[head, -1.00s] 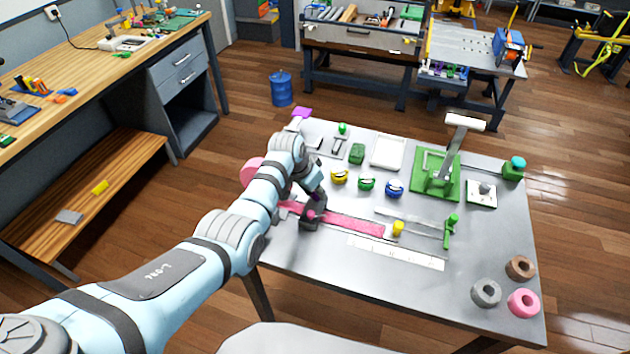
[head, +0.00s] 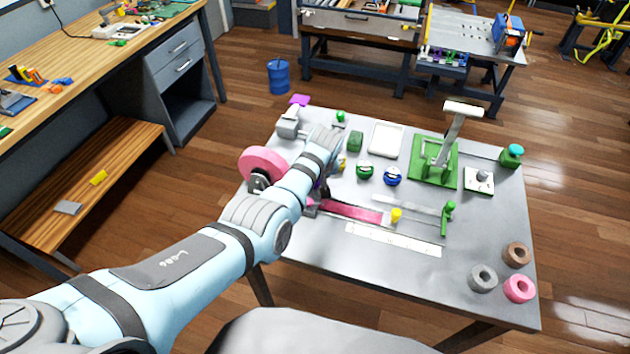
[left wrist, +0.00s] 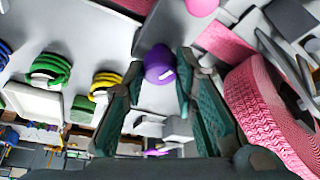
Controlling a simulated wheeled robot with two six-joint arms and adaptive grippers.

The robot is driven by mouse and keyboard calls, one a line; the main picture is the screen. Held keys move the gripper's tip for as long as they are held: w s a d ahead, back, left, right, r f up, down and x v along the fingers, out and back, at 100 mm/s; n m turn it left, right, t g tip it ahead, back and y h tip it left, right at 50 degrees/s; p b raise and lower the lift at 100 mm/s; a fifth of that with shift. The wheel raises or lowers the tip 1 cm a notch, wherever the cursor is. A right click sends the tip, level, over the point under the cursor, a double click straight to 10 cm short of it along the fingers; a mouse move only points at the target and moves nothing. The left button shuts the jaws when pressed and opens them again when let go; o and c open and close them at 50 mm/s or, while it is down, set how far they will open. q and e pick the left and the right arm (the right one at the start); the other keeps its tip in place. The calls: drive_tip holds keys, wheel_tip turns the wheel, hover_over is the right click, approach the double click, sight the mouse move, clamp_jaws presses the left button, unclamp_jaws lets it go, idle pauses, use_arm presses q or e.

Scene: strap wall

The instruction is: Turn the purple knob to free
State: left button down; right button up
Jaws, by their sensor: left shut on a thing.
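The purple knob (left wrist: 158,64) shows between the fingertips of my left gripper (left wrist: 161,82) in the left wrist view, with a short white mark on its face. The gripper's green-grey fingers are closed in on the knob from both sides. In the head view my left wrist and forearm cover most of the gripper and the knob. A pink strap (head: 350,212) runs right from that place along the bench, and its pink roll (head: 262,163) stands at the bench's left edge. My right gripper is in neither view.
Green (head: 366,170) and blue (head: 393,176) strap coils lie right of my wrist. A yellow piece (head: 396,215) sits at the pink strap's end. A green stand with a lever (head: 433,165) is farther right. Three rings, one a pink ring (head: 519,288), lie at the front right.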

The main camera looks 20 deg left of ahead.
use_arm(q)
drive_tip(key=n+y+b, duration=0.1)
drive_tip(key=n+b, duration=0.1)
drive_tip(key=shift+w+f+n+b, duration=0.1)
drive_tip(key=shift+n+b, duration=0.2)
drive_tip(key=shift+b, duration=0.05)
drive_tip(key=shift+n+g+b, duration=0.3)
drive_tip(key=shift+n+b, duration=0.05)
drive_tip(key=shift+n, duration=0.05)
drive_tip(key=c, duration=1.3)
unclamp_jaws()
drive_tip(key=shift+d+r, duration=0.1)
drive_tip(key=shift+r, duration=0.1)
drive_tip(key=v, duration=1.1)
drive_tip(key=shift+d+r, duration=0.2)
drive_tip(key=shift+r, duration=0.15)
